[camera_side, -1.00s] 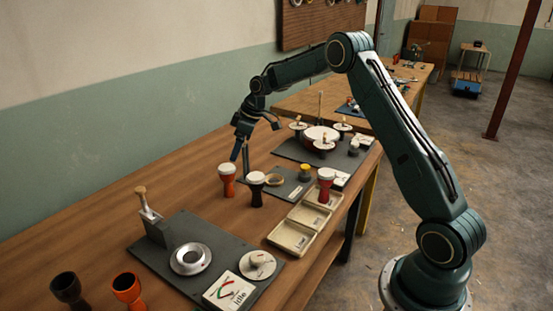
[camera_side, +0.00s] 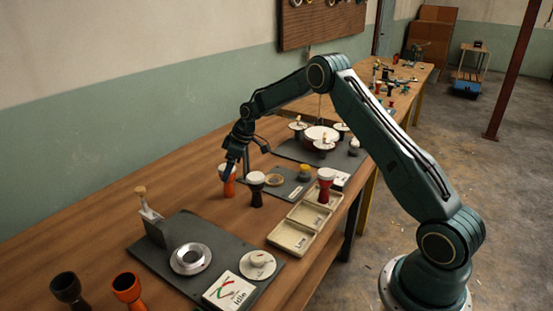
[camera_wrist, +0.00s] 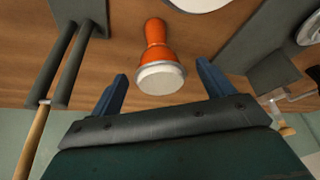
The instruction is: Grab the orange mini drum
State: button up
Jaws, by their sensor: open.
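The orange mini drum (camera_side: 229,187) stands upright on the wooden table, with a white head. In the side view my gripper (camera_side: 229,166) is right above and around its top, partly hiding the head. In the wrist view the orange drum (camera_wrist: 159,55) lies between my two blue fingers (camera_wrist: 160,80), with a gap on either side. My gripper is open. A second orange goblet body (camera_side: 127,289), with a dark open top and no white head, stands at the front left of the table.
A black drum with a white head (camera_side: 256,190) stands close right of the orange one. A red drum (camera_side: 325,186) stands in a tray (camera_side: 291,238). A dark plate (camera_side: 180,225) with a lever is in front; another dark board (camera_side: 290,190) lies behind.

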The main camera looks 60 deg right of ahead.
aim_at(229, 190)
jog(key=shift+x, duration=2.25)
jog(key=shift+w+r, duration=0.1)
jog(key=c, duration=1.1)
